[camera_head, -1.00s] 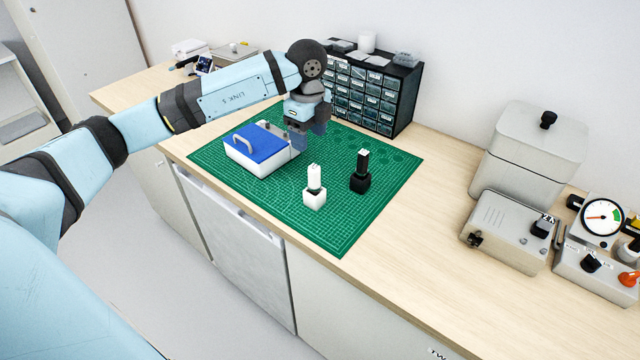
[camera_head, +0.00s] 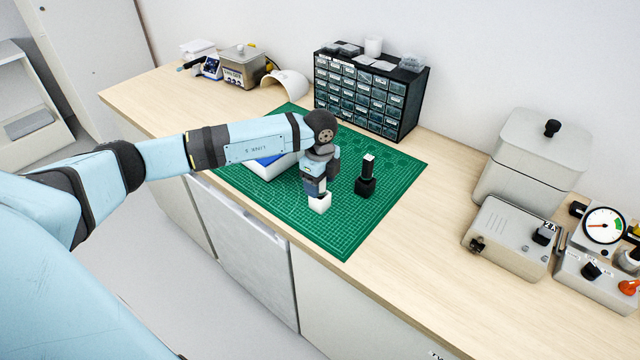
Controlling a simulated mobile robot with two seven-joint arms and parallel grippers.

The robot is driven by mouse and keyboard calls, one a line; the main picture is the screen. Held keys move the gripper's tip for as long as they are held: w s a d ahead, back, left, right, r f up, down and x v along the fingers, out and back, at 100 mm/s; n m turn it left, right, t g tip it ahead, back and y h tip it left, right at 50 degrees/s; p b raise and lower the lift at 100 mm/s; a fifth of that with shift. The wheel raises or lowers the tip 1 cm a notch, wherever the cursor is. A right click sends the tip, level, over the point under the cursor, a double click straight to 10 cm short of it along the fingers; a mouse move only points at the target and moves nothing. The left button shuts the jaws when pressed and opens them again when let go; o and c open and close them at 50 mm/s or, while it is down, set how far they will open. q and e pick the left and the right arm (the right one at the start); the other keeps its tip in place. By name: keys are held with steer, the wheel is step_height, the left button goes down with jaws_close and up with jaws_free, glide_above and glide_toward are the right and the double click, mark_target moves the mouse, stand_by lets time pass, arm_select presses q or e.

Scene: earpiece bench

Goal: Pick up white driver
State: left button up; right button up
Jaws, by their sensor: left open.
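The white driver (camera_head: 319,203) stands on the green cutting mat (camera_head: 345,235). Only its white block-like lower part shows; its upper part is hidden behind my left gripper. My left gripper (camera_head: 316,190) points down directly over it, with the fingers open at its upper part. I cannot tell whether the fingers touch it. A black driver (camera_head: 366,178) stands upright on the mat just to the right, apart from my gripper. My right gripper is not in view.
A white case with a blue top (camera_head: 262,168) lies on the mat, partly behind my left arm. A black drawer cabinet (camera_head: 365,95) stands at the back. Grey devices (camera_head: 508,238) and a gauge (camera_head: 604,224) are at the right. The bench between mat and devices is clear.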

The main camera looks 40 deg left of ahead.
arm_select(q)
steer(key=c, duration=1)
step_height(320, 180, up, 20)
steer(key=b, duration=0.2)
steer(key=o, duration=0.3)
steer(key=c, duration=0.4)
